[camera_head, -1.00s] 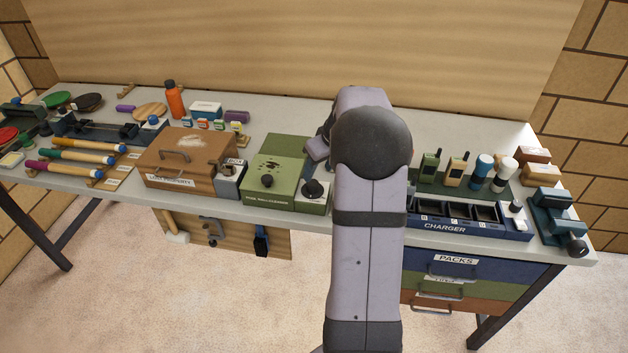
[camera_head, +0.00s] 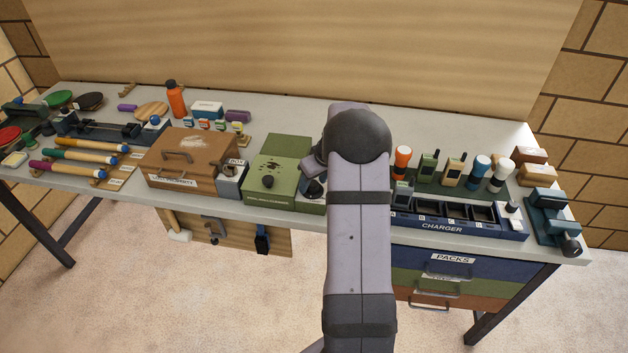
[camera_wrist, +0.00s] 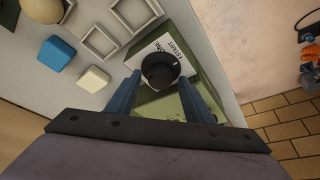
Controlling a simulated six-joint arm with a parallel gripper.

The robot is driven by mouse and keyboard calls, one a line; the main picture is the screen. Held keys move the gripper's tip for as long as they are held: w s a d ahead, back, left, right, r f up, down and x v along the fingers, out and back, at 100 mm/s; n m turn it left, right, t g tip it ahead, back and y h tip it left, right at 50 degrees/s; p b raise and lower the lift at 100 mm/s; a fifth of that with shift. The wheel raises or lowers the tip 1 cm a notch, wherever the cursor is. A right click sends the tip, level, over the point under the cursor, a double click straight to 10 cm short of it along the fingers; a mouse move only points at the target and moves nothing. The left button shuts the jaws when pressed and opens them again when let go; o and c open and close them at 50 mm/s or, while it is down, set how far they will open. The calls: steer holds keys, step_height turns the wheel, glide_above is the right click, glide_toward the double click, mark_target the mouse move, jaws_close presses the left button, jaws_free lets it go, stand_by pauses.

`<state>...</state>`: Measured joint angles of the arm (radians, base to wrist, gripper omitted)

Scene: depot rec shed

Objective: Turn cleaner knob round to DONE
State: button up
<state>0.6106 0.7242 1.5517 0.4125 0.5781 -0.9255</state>
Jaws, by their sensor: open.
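The green cleaner (camera_head: 270,195) sits at the front middle of the table. Its dark round knob (camera_wrist: 160,70) stands on the right-hand section, on a white label panel (camera_wrist: 158,46); the word START is readable, the other lettering is not clear. In the head view the knob (camera_head: 313,188) is partly behind my arm. My gripper (camera_wrist: 158,80) is open in the wrist view, one finger on either side of the knob. I cannot tell whether the fingers touch it.
A brown lost-property box (camera_head: 185,150) and a grey box (camera_head: 231,178) stand left of the cleaner. The blue charger (camera_head: 450,222) is to the right, with radios and torches behind it. In the wrist view, small blocks (camera_wrist: 93,78) and square frames (camera_wrist: 100,42) lie at upper left.

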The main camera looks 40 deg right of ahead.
steer(key=shift+c, duration=0.2)
steer(key=c, duration=1)
steer(key=shift+m, duration=0.3)
